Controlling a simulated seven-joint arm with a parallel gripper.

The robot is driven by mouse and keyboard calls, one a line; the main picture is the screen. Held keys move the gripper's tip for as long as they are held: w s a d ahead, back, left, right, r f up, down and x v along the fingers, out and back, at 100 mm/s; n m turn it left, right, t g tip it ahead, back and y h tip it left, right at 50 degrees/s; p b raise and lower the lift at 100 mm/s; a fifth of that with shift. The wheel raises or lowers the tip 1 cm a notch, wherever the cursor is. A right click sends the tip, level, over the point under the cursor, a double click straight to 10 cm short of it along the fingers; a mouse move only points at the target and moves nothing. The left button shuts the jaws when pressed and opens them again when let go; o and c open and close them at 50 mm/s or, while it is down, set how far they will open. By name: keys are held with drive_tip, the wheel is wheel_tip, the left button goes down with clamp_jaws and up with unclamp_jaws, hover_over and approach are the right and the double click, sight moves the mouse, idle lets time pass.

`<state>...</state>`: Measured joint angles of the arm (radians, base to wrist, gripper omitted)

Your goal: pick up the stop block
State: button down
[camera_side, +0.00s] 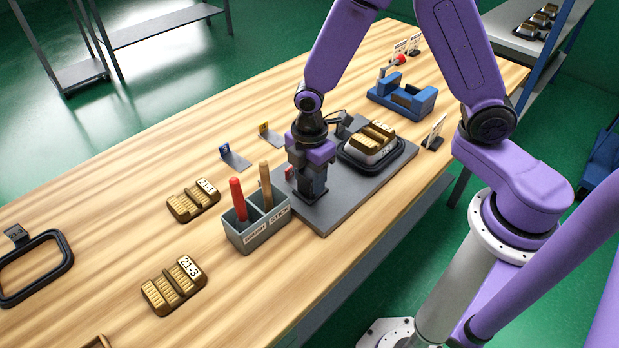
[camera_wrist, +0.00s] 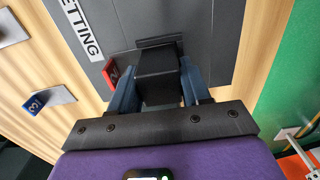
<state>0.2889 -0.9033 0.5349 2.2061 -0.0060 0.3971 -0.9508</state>
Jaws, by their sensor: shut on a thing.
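The stop block (camera_wrist: 158,64) is a dark, squared block that sits between my fingers in the wrist view. My gripper (camera_wrist: 155,82) is shut on it, with one blue-grey finger on each side. In the side view my gripper (camera_side: 312,184) points down at the left part of the dark grey plate (camera_side: 335,212). The block looks low, at or very near the plate; I cannot tell whether it touches. My fingers and hand hide much of it in the side view.
A black-framed tray (camera_side: 403,157) with brass pieces stands right of my gripper. A grey holder (camera_side: 243,238) with red and wooden handles stands close on the left. Brass blocks (camera_side: 193,201) lie farther left. A blue fixture (camera_side: 402,97) stands behind. A red tag (camera_wrist: 110,72) is beside my finger.

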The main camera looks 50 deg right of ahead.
sight(310, 172)
drive_tip(key=shift+r, duration=0.1)
drive_tip(key=shift+r, duration=0.25)
wheel_tip(310, 172, up, 3)
drive_tip(key=shift+s+r, duration=0.1)
drive_tip(key=shift+s, duration=0.05)
drive_tip(key=s+d+r, duration=0.2)
drive_tip(key=s+r, duration=0.3)
drive_tip(key=s, duration=0.1)
drive_tip(key=s+d+r, duration=0.3)
drive_tip(key=s+r, duration=0.1)
drive_tip(key=s, duration=0.3)
wheel_tip(310, 172, up, 7)
drive_tip(key=shift+a, duration=0.15)
idle(1.1)
drive_tip(key=shift+r, duration=0.1)
drive_tip(key=shift+w, duration=0.1)
